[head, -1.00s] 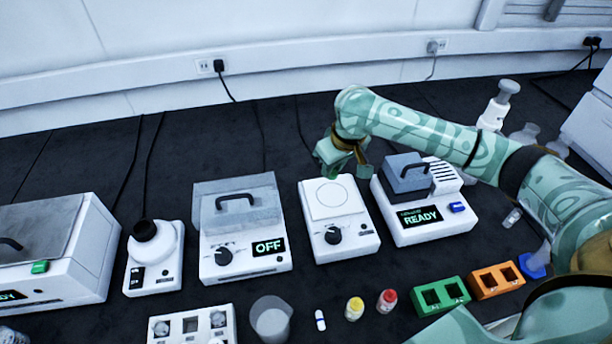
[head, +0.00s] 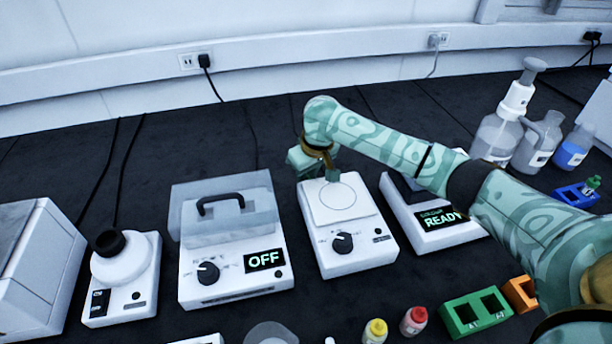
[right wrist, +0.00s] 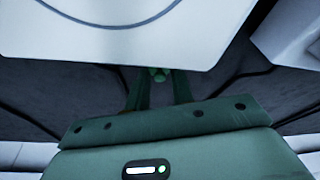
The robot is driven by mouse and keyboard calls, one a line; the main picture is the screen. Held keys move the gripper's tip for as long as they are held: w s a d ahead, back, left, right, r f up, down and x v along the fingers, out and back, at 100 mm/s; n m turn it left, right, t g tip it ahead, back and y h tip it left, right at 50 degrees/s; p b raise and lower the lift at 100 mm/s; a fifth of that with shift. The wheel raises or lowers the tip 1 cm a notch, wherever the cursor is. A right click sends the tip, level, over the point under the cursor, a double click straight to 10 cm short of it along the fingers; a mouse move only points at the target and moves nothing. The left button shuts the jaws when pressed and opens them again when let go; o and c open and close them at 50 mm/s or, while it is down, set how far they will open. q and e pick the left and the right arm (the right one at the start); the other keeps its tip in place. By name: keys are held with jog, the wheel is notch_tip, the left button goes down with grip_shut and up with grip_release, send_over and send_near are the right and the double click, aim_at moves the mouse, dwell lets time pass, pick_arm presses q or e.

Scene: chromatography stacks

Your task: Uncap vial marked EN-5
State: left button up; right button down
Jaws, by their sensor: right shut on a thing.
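My right gripper (head: 325,168) is by the back edge of the white plate device in the head view. In the right wrist view its fingers (right wrist: 158,88) are shut on a small green thing (right wrist: 159,74), mostly hidden and perhaps a cap. A yellow-capped vial (head: 375,331) and a red-capped vial (head: 414,320) stand at the front. A small green-topped item (head: 592,184) is in the blue rack (head: 574,195) at the right. I cannot read the mark EN-5 on any of them. My left gripper is not in view.
The white plate device (head: 345,250) is close to the right gripper. Near it are the box marked OFF (head: 235,285), the machine marked READY (head: 430,240), a green two-well rack (head: 475,313) and an orange rack (head: 520,293). Bottles (head: 497,135) stand at the back right.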

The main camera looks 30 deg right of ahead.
jog(key=shift+s+r, duration=0.1)
jog(key=shift+r, duration=0.1)
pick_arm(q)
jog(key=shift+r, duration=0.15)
pick_arm(e)
jog(key=shift+f, duration=0.1)
jog(key=c, duration=1.2)
grip_release()
jog(key=shift+f, duration=0.1)
pick_arm(q)
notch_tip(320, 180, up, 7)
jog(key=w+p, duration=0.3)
jog(key=p, duration=0.4)
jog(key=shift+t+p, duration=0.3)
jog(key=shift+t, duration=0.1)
pick_arm(e)
jog(key=v, duration=1.2)
jog(key=shift+r, duration=0.2)
